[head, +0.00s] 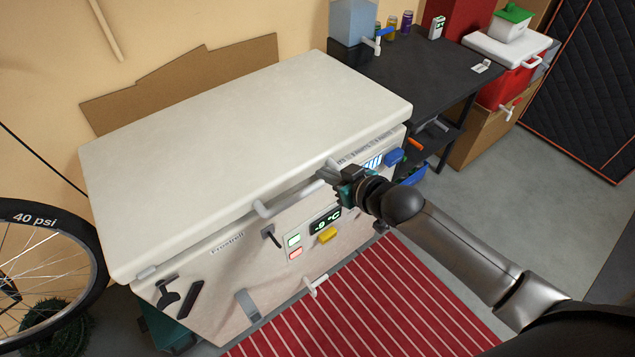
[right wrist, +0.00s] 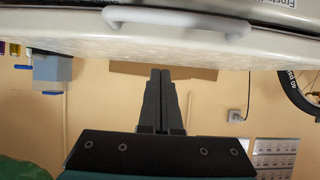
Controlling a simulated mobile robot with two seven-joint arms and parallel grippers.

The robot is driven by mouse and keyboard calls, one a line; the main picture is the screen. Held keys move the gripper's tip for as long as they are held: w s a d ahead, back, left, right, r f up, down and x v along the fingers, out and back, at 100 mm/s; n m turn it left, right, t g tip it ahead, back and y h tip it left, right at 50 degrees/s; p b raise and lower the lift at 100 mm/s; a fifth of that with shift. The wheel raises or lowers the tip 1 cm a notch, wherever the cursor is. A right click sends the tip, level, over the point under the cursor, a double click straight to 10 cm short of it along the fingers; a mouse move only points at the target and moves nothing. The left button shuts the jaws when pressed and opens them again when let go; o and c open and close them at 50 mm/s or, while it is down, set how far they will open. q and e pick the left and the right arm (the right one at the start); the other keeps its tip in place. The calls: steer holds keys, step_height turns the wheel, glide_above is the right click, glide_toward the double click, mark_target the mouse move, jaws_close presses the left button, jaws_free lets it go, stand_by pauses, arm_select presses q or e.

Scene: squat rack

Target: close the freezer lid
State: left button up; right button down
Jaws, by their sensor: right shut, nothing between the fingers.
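The chest freezer (head: 235,265) has a white body with a display reading about -9 °C. Its white lid (head: 250,140) lies flat over the body and looks down or almost down. A thin dark seam shows under its front edge in the right wrist view, and I cannot tell if it is fully seated. The pale lid handle (head: 290,197) runs along the front and also shows in the right wrist view (right wrist: 175,19). My right gripper (head: 336,174) is shut and empty, close to the handle's right end; contact is unclear. My left gripper is out of view.
A bicycle wheel (head: 95,262) stands left of the freezer. A dark workbench (head: 430,65) with cans and a blue container is to the right, beside a red cooler (head: 512,82). A red striped mat (head: 370,305) covers the floor in front. Cardboard leans behind the freezer.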

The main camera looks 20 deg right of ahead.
steer(key=b, duration=0.1)
glide_above(317, 183)
steer(key=f, duration=0.2)
steer(key=a+f, duration=0.1)
steer(key=shift+s, duration=0.4)
steer(key=shift+s+d+f+b, duration=0.1)
steer(key=shift+s+f+b, duration=0.2)
steer(key=shift+f, duration=0.55)
steer(key=shift+s+d+f+b, duration=0.1)
steer(key=shift+s+f+b, duration=0.15)
steer(key=shift+f, duration=0.55)
steer(key=shift+f, duration=0.15)
steer(key=f+b, duration=0.1)
steer(key=f, duration=0.1)
steer(key=shift+s+d+f+b, duration=0.1)
steer(key=shift+s+f+b, duration=0.1)
steer(key=shift+f+b, duration=0.2)
steer(key=shift+r, duration=0.1)
